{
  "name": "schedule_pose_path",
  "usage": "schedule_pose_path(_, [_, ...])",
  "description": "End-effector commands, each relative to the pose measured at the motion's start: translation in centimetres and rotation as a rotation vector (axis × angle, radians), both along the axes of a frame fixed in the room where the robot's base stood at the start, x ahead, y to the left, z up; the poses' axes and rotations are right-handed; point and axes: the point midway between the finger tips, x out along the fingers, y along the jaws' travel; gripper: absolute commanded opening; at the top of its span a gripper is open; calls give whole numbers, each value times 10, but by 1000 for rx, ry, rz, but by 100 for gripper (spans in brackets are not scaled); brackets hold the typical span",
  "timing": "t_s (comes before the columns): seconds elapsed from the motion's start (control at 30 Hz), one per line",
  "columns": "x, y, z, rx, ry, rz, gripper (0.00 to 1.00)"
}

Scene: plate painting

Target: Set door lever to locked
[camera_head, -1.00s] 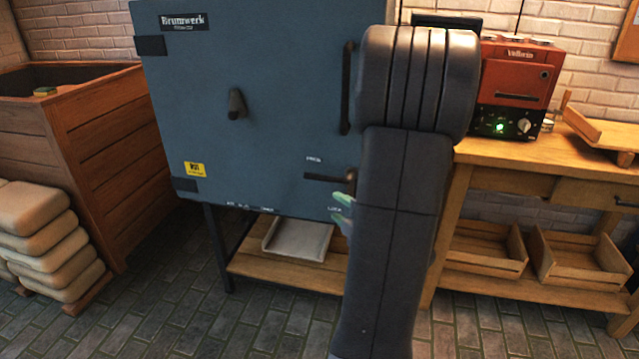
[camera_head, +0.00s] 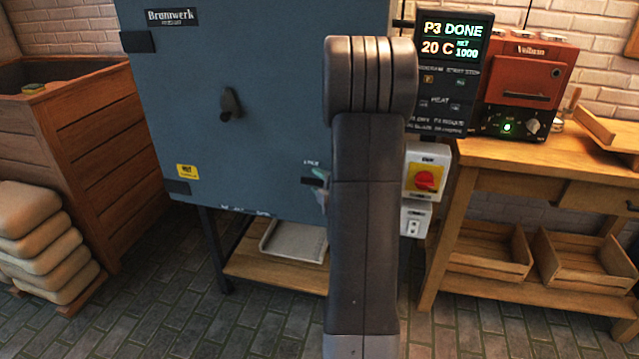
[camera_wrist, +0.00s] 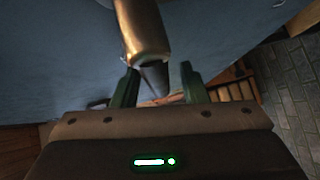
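The blue-grey kiln door (camera_head: 260,120) is shut at the centre of the head view. Its door lever (camera_head: 308,180) shows only as a short dark end pointing left, beside a small label; my arm hides the rest. In the wrist view, a brass-coloured lever part (camera_wrist: 142,30) with a dark end comes down from the top, toward the space between my fingers. My gripper (camera_wrist: 157,82) is open, with its green fingers apart on either side of that dark end. In the head view, my gripper (camera_head: 321,183) shows partly at the lever, mostly behind my arm.
A control panel (camera_head: 452,65) reads "P3 DONE" and "20 C". Below it is a red rotary switch (camera_head: 427,180). A red small kiln (camera_head: 525,75) stands on the wooden bench at right. A wooden bin (camera_head: 95,150) and stacked sacks (camera_head: 35,235) stand at left.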

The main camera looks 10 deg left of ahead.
Motion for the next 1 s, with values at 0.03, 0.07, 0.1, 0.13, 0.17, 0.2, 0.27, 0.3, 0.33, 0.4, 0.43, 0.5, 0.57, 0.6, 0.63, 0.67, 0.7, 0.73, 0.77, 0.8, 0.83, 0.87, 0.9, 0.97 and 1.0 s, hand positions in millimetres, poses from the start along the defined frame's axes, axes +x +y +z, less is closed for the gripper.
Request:
schedule_pose_path(0.03, [0, 0, 0, 0, 0, 0, 40])
schedule_pose_path(0.07, [0, 0, 0, 0, 0, 0, 40])
schedule_pose_path(0.1, [0, 0, 0, 0, 0, 0, 40])
schedule_pose_path(0.13, [0, 0, 0, 0, 0, 0, 36])
schedule_pose_path(0.17, [0, 0, 0, 0, 0, 0, 30])
schedule_pose_path(0.2, [0, 0, 0, 0, 0, 0, 22])
schedule_pose_path(0.27, [0, 0, 0, 0, 0, 0, 10])
schedule_pose_path(0.3, [0, 0, 0, 0, 0, 0, 2])
schedule_pose_path(0.33, [0, 0, 0, 0, 0, 0, 0])
schedule_pose_path(0.4, [0, 0, 0, 0, 0, 0, 0])
schedule_pose_path(0.43, [0, 0, 0, 0, 0, 0, 0])
schedule_pose_path(0.5, [0, 0, 0, 0, 0, 0, 0])
schedule_pose_path(0.57, [0, 0, -1, -4, 0, 0, 0])
schedule_pose_path(0.6, [0, 0, -1, -8, 0, 0, 0])
schedule_pose_path(0.63, [0, 0, -1, -12, 0, 0, 0])
schedule_pose_path(0.67, [0, 0, -2, -19, -1, 1, 0])
schedule_pose_path(0.7, [0, 0, -3, -30, 0, 0, 0])
schedule_pose_path(0.73, [0, 0, -4, -40, -1, 0, 0])
schedule_pose_path(0.77, [0, 0, -5, -51, -1, 0, 0])
schedule_pose_path(0.8, [0, -1, -7, -68, -1, -1, 0])
schedule_pose_path(0.83, [0, -1, -8, -82, 0, -1, 0])
schedule_pose_path(0.87, [0, -1, -10, -100, 1, -1, 0])
schedule_pose_path(0.9, [0, -1, -12, -126, 1, 0, 0])
schedule_pose_path(0.97, [0, -1, -15, -169, 1, 0, 0])
schedule_pose_path(1.0, [0, -2, -18, -201, 3, -1, 0])
